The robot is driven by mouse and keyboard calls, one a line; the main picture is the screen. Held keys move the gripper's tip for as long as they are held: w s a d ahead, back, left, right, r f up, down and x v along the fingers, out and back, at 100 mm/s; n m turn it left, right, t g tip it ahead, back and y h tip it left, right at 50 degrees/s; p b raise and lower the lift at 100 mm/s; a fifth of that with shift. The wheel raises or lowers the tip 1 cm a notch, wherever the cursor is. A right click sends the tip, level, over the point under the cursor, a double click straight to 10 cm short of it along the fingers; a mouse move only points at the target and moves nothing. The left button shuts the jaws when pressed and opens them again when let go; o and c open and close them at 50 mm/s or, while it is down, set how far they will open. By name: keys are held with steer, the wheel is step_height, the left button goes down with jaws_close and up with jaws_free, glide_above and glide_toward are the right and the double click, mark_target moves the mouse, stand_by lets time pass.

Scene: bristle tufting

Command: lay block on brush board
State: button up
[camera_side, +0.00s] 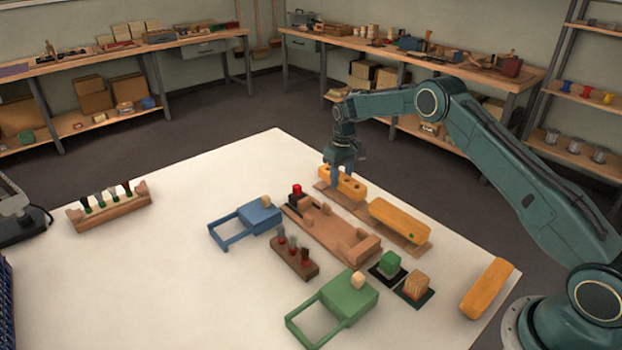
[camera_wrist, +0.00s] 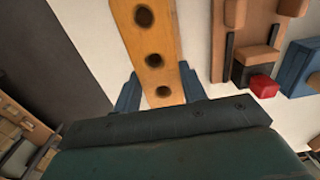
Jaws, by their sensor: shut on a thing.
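My gripper (camera_side: 345,172) is shut across an orange block (camera_side: 351,188) with dark round holes. In the wrist view, the block (camera_wrist: 167,48) runs between the two blue fingers of my gripper (camera_wrist: 160,88), and three holes show. The block is over or on a flat brown board (camera_side: 352,202); I cannot tell whether it touches. A larger wooden board with raised stops (camera_side: 325,229) lies beside it, and also shows in the wrist view (camera_wrist: 263,20). I cannot tell which board is the brush board.
A second orange block (camera_side: 400,217) lies on a brown board; a third (camera_side: 487,288) lies at the right edge. A blue clamp-like box (camera_side: 258,217), a green one (camera_side: 348,295), a tuft rack (camera_side: 295,258) and a red cube (camera_side: 297,189) are nearby.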

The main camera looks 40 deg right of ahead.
steer(key=shift+f, duration=1.45)
stand_by(1.0)
steer(key=o, duration=1.5)
steer(key=shift+r, duration=3.95)
steer(key=shift+r, duration=0.1)
